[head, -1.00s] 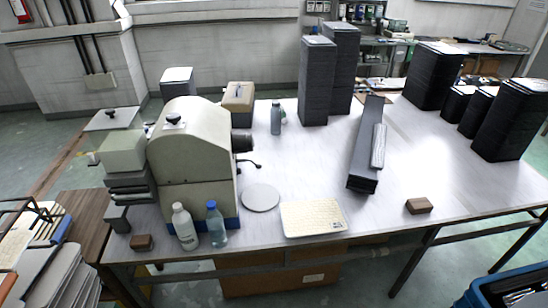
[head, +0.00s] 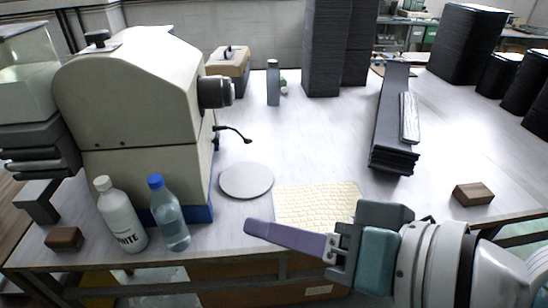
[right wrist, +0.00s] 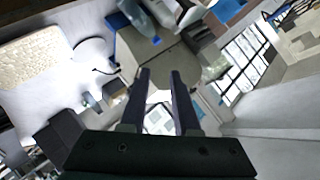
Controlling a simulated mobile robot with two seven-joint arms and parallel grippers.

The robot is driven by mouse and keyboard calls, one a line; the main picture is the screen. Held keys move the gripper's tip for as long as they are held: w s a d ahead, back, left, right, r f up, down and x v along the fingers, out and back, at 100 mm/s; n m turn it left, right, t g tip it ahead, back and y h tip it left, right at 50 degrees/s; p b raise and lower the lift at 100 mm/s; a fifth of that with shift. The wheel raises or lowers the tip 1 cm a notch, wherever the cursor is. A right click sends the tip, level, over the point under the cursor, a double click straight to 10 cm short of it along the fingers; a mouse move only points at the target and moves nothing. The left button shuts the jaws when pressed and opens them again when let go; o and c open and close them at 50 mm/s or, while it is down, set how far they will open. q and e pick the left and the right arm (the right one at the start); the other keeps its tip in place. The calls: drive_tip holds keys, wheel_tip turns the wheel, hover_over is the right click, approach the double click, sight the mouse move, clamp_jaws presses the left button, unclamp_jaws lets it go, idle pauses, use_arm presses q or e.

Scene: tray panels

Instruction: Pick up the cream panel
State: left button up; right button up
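The cream panel (head: 308,203) lies flat near the front edge of the white table (head: 308,140), with a bumpy surface. In the head view my right gripper (head: 252,229) reaches in from the right, in front of the panel's near edge, and its arm hides the panel's lower right part. In the right wrist view the two fingers (right wrist: 160,75) stand apart with nothing between them. The panel (right wrist: 35,58) shows at the upper left there, off to the side of the fingers. My left gripper is not in view.
A grey disc (head: 246,180) lies left of the panel. A big beige machine (head: 140,110), a white bottle (head: 120,215) and a clear bottle (head: 170,215) stand farther left. Dark stacked slats (head: 393,130) and a brown block (head: 473,194) are to the right.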

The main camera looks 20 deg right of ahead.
drive_tip(key=w+d+f+m+t+h+b, duration=0.2)
drive_tip(key=d+f+m+h+b, duration=0.3)
drive_tip(key=f+b, duration=0.55)
drive_tip(key=w+d+f+m+t+h+b, duration=0.25)
drive_tip(key=d+f+m+b, duration=0.4)
drive_tip(key=f+b, duration=0.4)
drive_tip(key=w+d+f+m+t+h+b, duration=0.25)
drive_tip(key=d+f+m+b, duration=0.35)
drive_tip(key=f+b, duration=0.45)
drive_tip(key=shift+h, duration=0.4)
drive_tip(key=shift+d+f+b+x, duration=0.1)
drive_tip(key=shift+f+b+x, duration=0.15)
drive_tip(key=shift+x, duration=1.4)
drive_tip(key=shift+d+f+b+x, duration=0.1)
drive_tip(key=shift+b+x, duration=0.3)
drive_tip(key=shift+x, duration=1.3)
drive_tip(key=shift+f+b+x, duration=0.2)
drive_tip(key=shift+b+x, duration=0.1)
drive_tip(key=shift+x, duration=1.35)
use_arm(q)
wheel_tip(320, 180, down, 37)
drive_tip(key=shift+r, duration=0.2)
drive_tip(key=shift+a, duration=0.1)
use_arm(e)
drive_tip(key=c, duration=0.5)
clamp_jaws()
